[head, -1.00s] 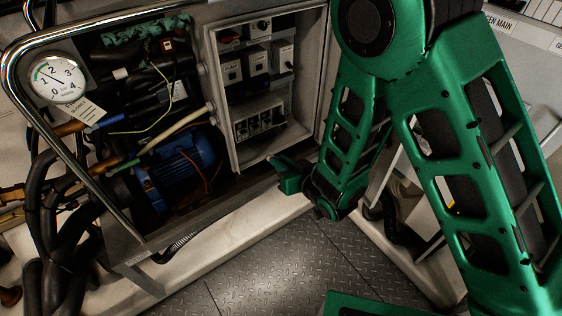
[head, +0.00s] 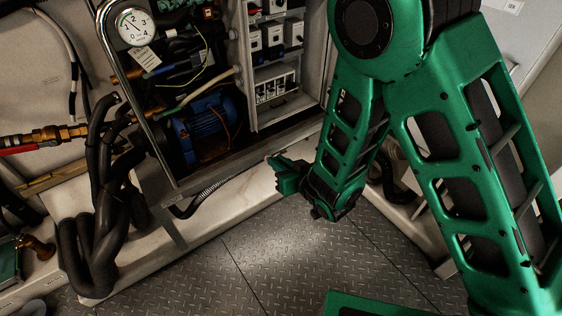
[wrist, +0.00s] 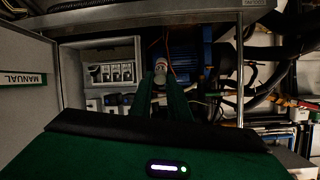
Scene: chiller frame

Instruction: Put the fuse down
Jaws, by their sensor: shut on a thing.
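The fuse (wrist: 160,71) shows in the wrist view as a small pale cylinder between the fingertips. My gripper (wrist: 161,86) is shut on it, with a green finger on either side. In the head view my gripper (head: 286,176) is in front of the lower edge of the chiller frame, above the pale plinth and metal floor. The fuse cannot be made out in the head view.
The chiller frame holds a blue motor (head: 207,129), a grey electrical box (head: 276,60) and a pressure gauge (head: 135,27). Black hoses (head: 100,200) bulge out at the left. The chequer-plate floor (head: 290,262) in front is clear.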

